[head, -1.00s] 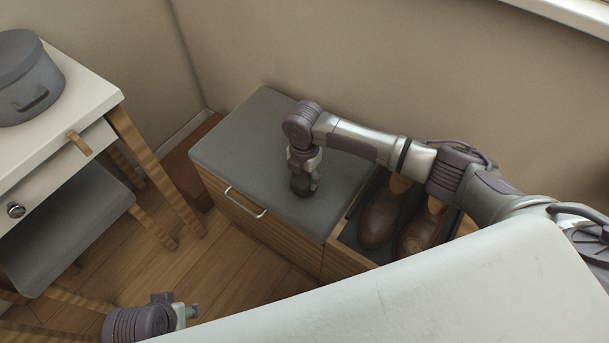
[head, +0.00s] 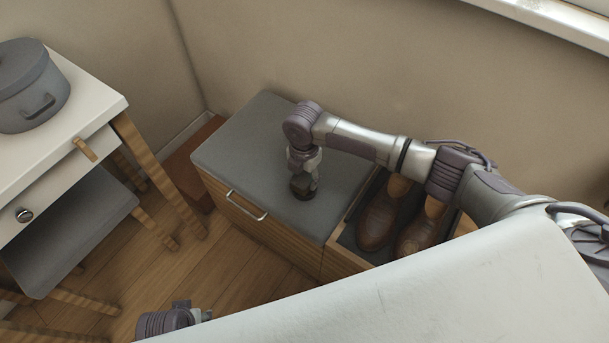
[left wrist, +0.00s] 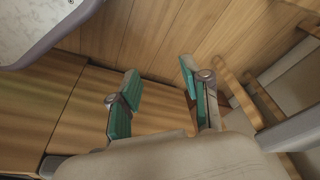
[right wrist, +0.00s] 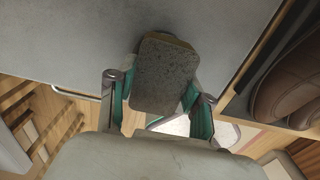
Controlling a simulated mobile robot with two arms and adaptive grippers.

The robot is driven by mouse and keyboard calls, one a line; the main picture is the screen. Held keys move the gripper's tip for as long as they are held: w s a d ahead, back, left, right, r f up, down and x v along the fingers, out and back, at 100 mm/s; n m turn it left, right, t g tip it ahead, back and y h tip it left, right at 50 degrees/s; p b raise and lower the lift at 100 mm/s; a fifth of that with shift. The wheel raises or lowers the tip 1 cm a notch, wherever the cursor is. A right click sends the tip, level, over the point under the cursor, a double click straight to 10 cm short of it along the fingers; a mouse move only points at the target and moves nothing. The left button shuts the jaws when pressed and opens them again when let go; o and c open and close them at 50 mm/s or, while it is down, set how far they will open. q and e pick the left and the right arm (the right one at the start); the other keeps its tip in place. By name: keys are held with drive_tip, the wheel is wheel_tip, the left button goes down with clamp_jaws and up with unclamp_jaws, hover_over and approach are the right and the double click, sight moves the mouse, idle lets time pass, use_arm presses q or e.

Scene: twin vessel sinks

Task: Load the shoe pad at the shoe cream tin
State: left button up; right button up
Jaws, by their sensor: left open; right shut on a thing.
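My right gripper (head: 303,182) is over the grey top of the low cabinet, pointing down. In the right wrist view it is shut on the shoe pad (right wrist: 163,75), a grey-brown, rough-faced block between the green fingertips. In the head view a dark, roundish shape shows right under the fingers, close to the cabinet top; I cannot tell the pad from the shoe cream tin there. A thin dark edge shows past the pad's far end in the right wrist view, too little to name. My left gripper (left wrist: 158,70) is open and empty, low above the wooden floor.
The grey cabinet top (head: 243,143) is clear around the right gripper. Brown shoes (head: 379,218) stand in a dark tray right of it. A white table (head: 75,92) with a grey pot (head: 30,88) stands at the left, above a grey stool (head: 75,232).

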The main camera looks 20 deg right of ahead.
sight(304, 176)
drive_tip(key=shift+r+p, duration=0.6)
drive_tip(key=shift+r, duration=0.05)
drive_tip(key=shift+r+p, duration=0.7)
drive_tip(key=shift+p, duration=0.05)
drive_tip(key=shift+r+p, duration=0.6)
drive_tip(key=shift+p, duration=0.1)
drive_tip(key=shift+r+p, duration=0.45)
drive_tip(key=shift+p, duration=0.05)
use_arm(q)
drive_tip(key=s+a+f+g, duration=0.1)
drive_tip(key=s+f, duration=1)
drive_tip(key=f, duration=0.4)
drive_tip(key=shift+a, duration=0.35)
use_arm(e)
drive_tip(key=shift+r, duration=0.1)
use_arm(q)
drive_tip(key=shift+w+d, duration=0.1)
drive_tip(key=shift+d, duration=0.05)
